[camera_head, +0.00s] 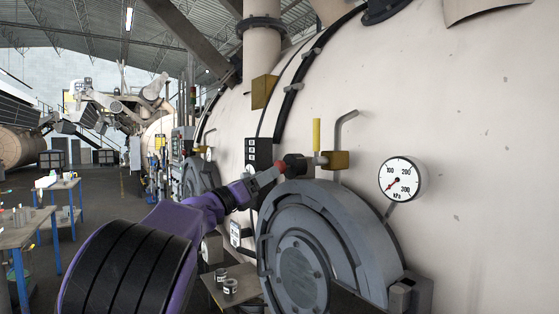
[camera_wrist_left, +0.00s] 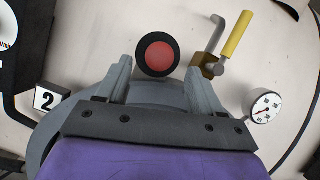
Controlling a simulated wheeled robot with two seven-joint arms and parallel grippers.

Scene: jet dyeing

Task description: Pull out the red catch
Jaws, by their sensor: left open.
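The red catch (camera_wrist_left: 159,56) shows in the left wrist view as a round red face in a black ring on the cream vessel wall. My left gripper (camera_wrist_left: 156,72) is open, its two grey fingers on either side of and just below the catch. In the head view the red catch (camera_head: 296,166) sits just above the round grey door, close to the tips of my left gripper (camera_head: 277,172). Whether the fingers touch it cannot be told. My right gripper is in neither view.
The grey round door (camera_head: 318,240) lies below the catch. A brass valve with a yellow handle (camera_head: 316,134) and bent pipe stands just right of it. A pressure gauge (camera_head: 400,179) is farther right. Two small cans (camera_head: 230,286) stand on a shelf below my arm.

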